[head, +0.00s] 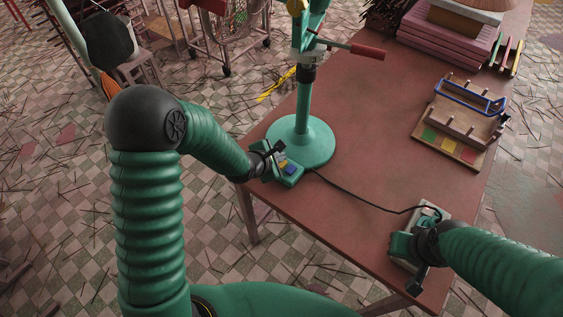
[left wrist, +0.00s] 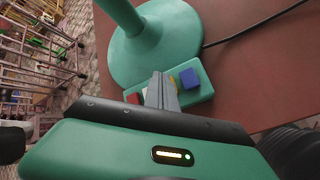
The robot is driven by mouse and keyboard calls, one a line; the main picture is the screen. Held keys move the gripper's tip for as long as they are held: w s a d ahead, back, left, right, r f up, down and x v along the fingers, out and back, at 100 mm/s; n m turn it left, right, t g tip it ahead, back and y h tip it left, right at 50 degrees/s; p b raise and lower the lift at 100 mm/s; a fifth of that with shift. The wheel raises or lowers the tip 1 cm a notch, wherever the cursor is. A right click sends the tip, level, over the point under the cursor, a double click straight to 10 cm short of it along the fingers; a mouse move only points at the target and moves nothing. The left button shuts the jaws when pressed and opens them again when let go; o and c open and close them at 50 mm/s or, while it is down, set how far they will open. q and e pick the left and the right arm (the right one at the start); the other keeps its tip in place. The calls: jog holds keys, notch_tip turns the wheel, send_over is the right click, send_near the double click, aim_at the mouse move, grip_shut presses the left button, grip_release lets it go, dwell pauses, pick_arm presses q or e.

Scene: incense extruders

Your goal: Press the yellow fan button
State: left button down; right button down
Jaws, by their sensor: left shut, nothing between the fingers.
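The teal fan stands on the table with its round base (head: 299,142), which also shows in the left wrist view (left wrist: 155,45). At its foot lies a teal button box (head: 294,178). In the left wrist view the box (left wrist: 205,92) carries a blue button (left wrist: 190,78), a partly hidden yellow button (left wrist: 172,80) and a red one (left wrist: 134,98). My left gripper (head: 273,152) is shut and empty, its fingertips (left wrist: 161,76) over the box beside the yellow button. I cannot tell whether they touch it. My right gripper (head: 404,262) is at the table's front right; its fingers are unclear.
A black cable (head: 352,195) runs from the button box to a pale device (head: 431,214) by my right gripper. A wooden rack with coloured squares (head: 455,130) and pink stacked slabs (head: 450,40) stand at the right and back. The table's middle (head: 360,130) is clear.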

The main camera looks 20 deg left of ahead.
pick_arm(q)
jog(key=shift+d+f, duration=0.1)
jog(key=shift+f, duration=0.25)
jog(key=shift+f, duration=0.5)
dwell(0.7)
dwell(0.3)
jog(key=shift+r+p, duration=0.75)
jog(key=shift+r, duration=0.2)
notch_tip(320, 180, up, 5)
jog(key=p, duration=0.5)
